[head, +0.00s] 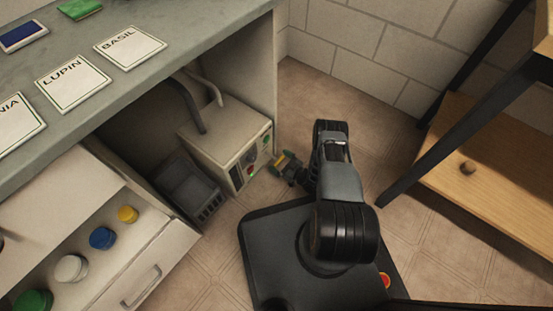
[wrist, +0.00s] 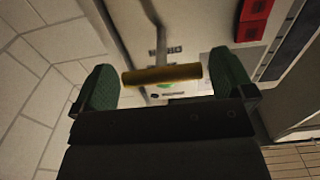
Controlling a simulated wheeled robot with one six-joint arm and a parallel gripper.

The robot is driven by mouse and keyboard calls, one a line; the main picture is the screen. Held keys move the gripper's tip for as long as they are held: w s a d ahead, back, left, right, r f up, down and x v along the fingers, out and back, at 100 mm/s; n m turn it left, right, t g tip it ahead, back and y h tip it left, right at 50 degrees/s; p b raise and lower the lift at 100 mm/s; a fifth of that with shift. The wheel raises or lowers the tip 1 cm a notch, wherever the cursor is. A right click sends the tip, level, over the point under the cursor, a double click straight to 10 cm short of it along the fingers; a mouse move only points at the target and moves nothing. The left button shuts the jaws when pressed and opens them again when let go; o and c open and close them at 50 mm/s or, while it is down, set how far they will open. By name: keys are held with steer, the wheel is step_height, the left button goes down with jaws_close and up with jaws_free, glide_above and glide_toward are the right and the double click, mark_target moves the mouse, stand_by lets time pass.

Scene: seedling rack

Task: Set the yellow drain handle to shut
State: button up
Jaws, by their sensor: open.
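The yellow drain handle (wrist: 162,76) is a bar lying nearly level across the wrist view, in front of a pale panel (wrist: 205,30). My gripper (wrist: 166,80) is open, with one green-padded finger beyond each end of the bar. I see a gap at both ends, so neither finger appears to touch it. A green mark (wrist: 167,86) shows just below the bar, partly hidden by it. The small lettering on the panel is too blurred to read. In the head view my gripper (head: 284,165) is beside the front of a pale box (head: 215,140) under the bench.
A red part (wrist: 253,20) sits on the panel at upper right in the wrist view. A grey crate (head: 187,186) stands left of the box. An open drawer (head: 150,255) with coloured caps lies front left. A wooden rack (head: 490,165) stands right. Tiled floor lies between.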

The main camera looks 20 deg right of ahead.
steer(key=shift+w+a, duration=0.15)
steer(key=shift+a, duration=0.1)
steer(key=shift+c, duration=0.4)
